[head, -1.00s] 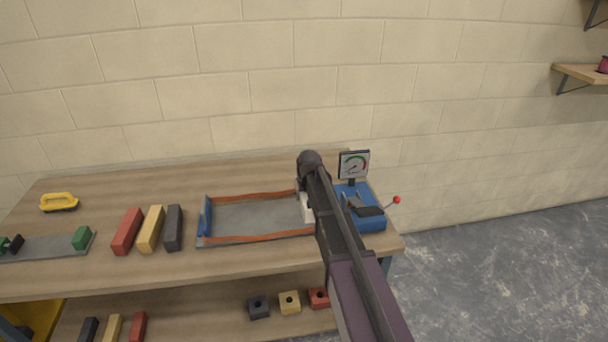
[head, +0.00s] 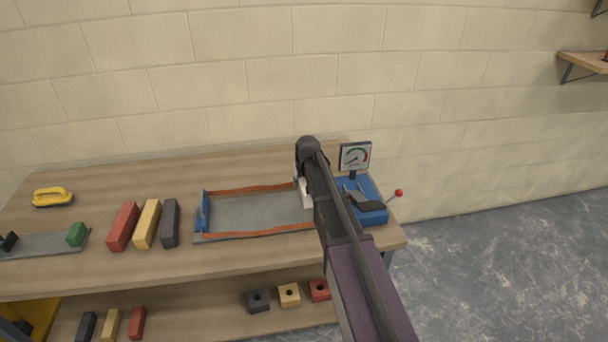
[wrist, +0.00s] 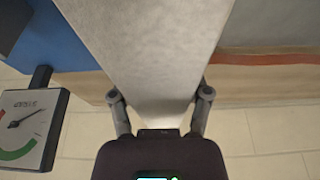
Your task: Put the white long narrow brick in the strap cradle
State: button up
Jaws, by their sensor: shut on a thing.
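The white long narrow brick (head: 305,193) shows partly beside my arm in the head view, at the right end of the strap cradle (head: 250,214). The cradle has a grey bed, orange straps along its long sides and a blue left end. In the wrist view the brick (wrist: 155,45) looks large and pale, between the two fingers of my gripper (wrist: 160,97), which is shut on it. An orange strap (wrist: 270,60) runs to the right of the brick there. My arm hides much of the brick in the head view. I cannot tell whether it touches the cradle.
A blue device with a gauge (head: 355,156) and a red-knobbed lever (head: 398,193) stands just right of the cradle. Red (head: 123,227), yellow (head: 147,224) and dark (head: 170,223) bricks lie left of it. A yellow-handled tool (head: 52,196) is at the far left.

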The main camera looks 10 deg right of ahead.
jog(key=shift+r+p, duration=1.6)
jog(key=shift+r, duration=0.1)
jog(key=shift+f, duration=0.2)
notch_tip(320, 180, down, 11)
jog(key=b, duration=1.1)
jog(key=shift+r, duration=0.15)
jog(key=shift+f+b, duration=0.45)
jog(key=shift+b, duration=0.05)
jog(key=o, duration=1.4)
jog(key=s+r+g+p, duration=0.1)
jog(key=s+r+p, duration=0.1)
jog(key=s, duration=0.8)
jog(key=s+r+g+p, duration=0.1)
jog(key=s+r+p, duration=0.1)
jog(key=s, duration=0.7)
jog(key=s+r+g+p, duration=0.1)
jog(key=s+r+p, duration=0.1)
jog(key=s, duration=0.8)
jog(key=shift+s+d+r+p, duration=0.1)
jog(key=shift+s+r+p, duration=0.25)
jog(key=shift+p, duration=0.45)
